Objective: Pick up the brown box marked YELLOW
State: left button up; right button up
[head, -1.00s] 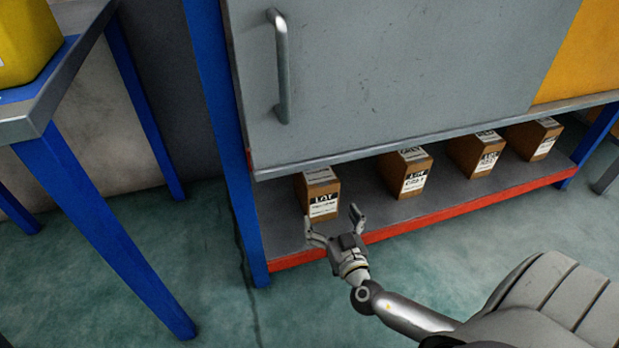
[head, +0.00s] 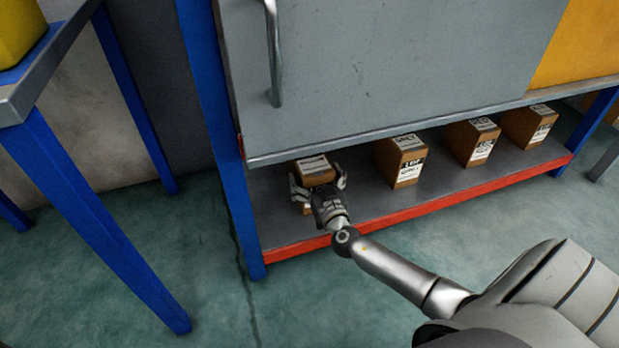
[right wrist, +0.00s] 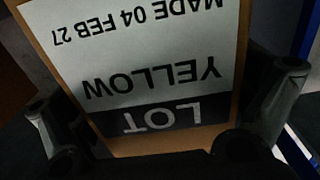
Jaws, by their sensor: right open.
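The brown box marked YELLOW (head: 313,168) stands at the left end of the low shelf. In the right wrist view its white label (right wrist: 140,60) fills the picture and reads LOT, YELLOW, upside down. My right gripper (head: 318,183) is open, with one finger on each side of the box. The right wrist view also shows the two fingers of the right gripper (right wrist: 165,105) flanking the box; I cannot tell whether they touch it. The gripper hides most of the box front in the head view. My left gripper is not in view.
More brown boxes (head: 401,163) stand in a row to the right on the same shelf (head: 360,200), which has a red front edge. A grey cabinet panel (head: 380,70) overhangs it. A blue post (head: 222,150) stands close to the left.

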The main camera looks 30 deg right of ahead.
jog(key=c, duration=1.8)
jog(key=shift+w+r, duration=0.1)
jog(key=shift+r, duration=0.1)
jog(key=shift+c, duration=0.7)
jog(key=shift+r, duration=0.1)
